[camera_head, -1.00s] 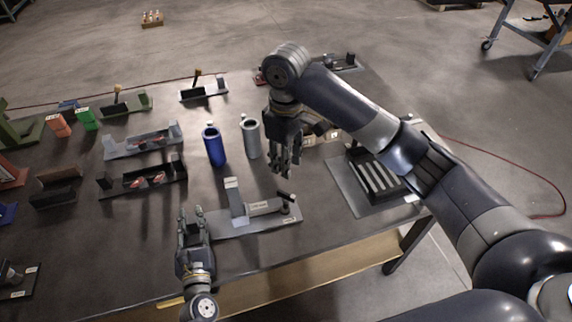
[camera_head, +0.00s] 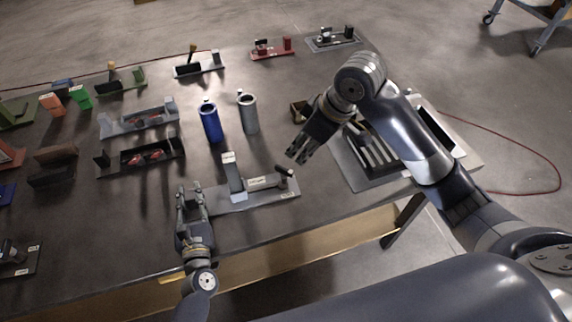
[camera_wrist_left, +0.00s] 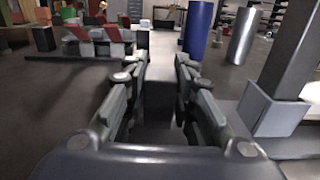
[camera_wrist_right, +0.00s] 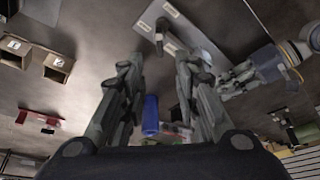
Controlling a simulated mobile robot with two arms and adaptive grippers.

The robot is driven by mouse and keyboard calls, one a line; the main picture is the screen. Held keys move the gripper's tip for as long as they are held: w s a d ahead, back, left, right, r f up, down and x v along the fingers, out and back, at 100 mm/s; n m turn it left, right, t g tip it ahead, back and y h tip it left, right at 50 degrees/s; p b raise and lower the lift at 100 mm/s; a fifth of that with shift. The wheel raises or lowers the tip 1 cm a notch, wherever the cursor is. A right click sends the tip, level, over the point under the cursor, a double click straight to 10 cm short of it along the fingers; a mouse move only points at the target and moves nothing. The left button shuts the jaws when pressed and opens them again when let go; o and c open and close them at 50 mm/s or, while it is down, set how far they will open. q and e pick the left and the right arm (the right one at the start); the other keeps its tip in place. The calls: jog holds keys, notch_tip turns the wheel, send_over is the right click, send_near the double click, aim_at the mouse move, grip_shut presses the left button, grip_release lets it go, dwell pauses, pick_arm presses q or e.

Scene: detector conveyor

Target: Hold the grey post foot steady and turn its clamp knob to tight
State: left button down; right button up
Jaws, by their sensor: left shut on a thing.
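The grey post foot (camera_head: 262,195) lies near the table's front edge in the head view, a flat plate with an upright post (camera_head: 232,172) and a labelled block. Its dark clamp knob (camera_head: 286,171) stands at the plate's right end. My left gripper (camera_head: 191,190) is shut on the plate's left end; in the left wrist view a dark grey piece (camera_wrist_left: 160,98) sits between the fingers. My right gripper (camera_head: 299,158) is open and empty, above and just behind the knob, apart from it. The right wrist view shows the post foot (camera_wrist_right: 184,34) beyond the open fingers (camera_wrist_right: 163,75).
A blue cylinder (camera_head: 210,122) and a grey cylinder (camera_head: 248,114) stand behind the post foot. A slotted grey tray (camera_head: 352,178) lies to the right, under my right arm. Grey and dark fixtures with red parts are at the left. The table front between them is clear.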

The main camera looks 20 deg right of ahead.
aim_at(284, 168)
jog(key=x, duration=1.1)
jog(key=shift+f, duration=0.4)
grip_shut()
